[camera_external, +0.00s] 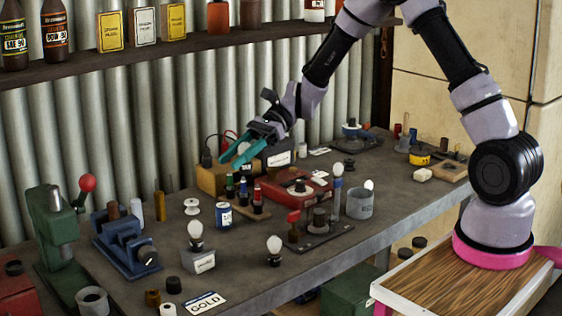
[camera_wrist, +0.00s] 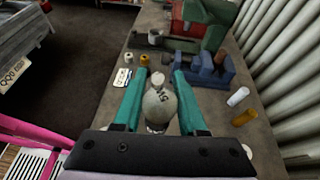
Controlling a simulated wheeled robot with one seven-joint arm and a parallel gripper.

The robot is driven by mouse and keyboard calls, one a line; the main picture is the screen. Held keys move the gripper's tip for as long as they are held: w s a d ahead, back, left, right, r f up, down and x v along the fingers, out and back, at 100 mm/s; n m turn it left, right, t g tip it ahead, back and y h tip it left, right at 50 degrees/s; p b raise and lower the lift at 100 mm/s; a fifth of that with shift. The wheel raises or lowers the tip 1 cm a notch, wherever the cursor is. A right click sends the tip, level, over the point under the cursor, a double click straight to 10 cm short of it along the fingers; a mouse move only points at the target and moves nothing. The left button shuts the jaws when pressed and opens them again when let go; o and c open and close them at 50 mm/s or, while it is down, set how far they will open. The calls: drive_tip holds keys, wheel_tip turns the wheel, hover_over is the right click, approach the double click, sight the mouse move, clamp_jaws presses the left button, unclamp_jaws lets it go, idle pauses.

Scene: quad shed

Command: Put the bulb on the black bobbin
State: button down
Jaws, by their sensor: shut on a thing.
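My gripper (camera_external: 238,160) has teal fingers and hangs over the far part of the bench. In the wrist view the gripper (camera_wrist: 155,100) is shut on a pale grey, rounded bulb (camera_wrist: 160,106) with dark marks on it. In the external view the held bulb is hard to make out between the fingers. Other white bulbs stand on a grey block (camera_external: 200,262) and on a small black base (camera_external: 274,260).
A red tray (camera_external: 290,190), small bottles (camera_external: 243,190) and a tan box (camera_external: 213,180) crowd the bench below the gripper. A blue vise (camera_external: 125,240) and green press (camera_external: 58,235) stand at the left.

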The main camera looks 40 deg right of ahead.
drive_tip(key=w+d+m+t, duration=0.3)
drive_tip(key=w+d, duration=0.6)
drive_tip(key=d, duration=0.1)
drive_tip(key=m+t+h, duration=0.5)
drive_tip(key=m+t, duration=0.3)
hover_over(349, 164)
drive_tip(key=w, duration=0.3)
wheel_tip(349, 164, down, 11)
drive_tip(key=shift+w+a+f, duration=0.1)
drive_tip(key=shift+f, duration=1)
drive_tip(key=shift+w+a+f, duration=0.1)
drive_tip(key=shift+f, duration=0.95)
drive_tip(key=shift+f, duration=0.15)
drive_tip(key=shift+c, duration=2.3)
unclamp_jaws()
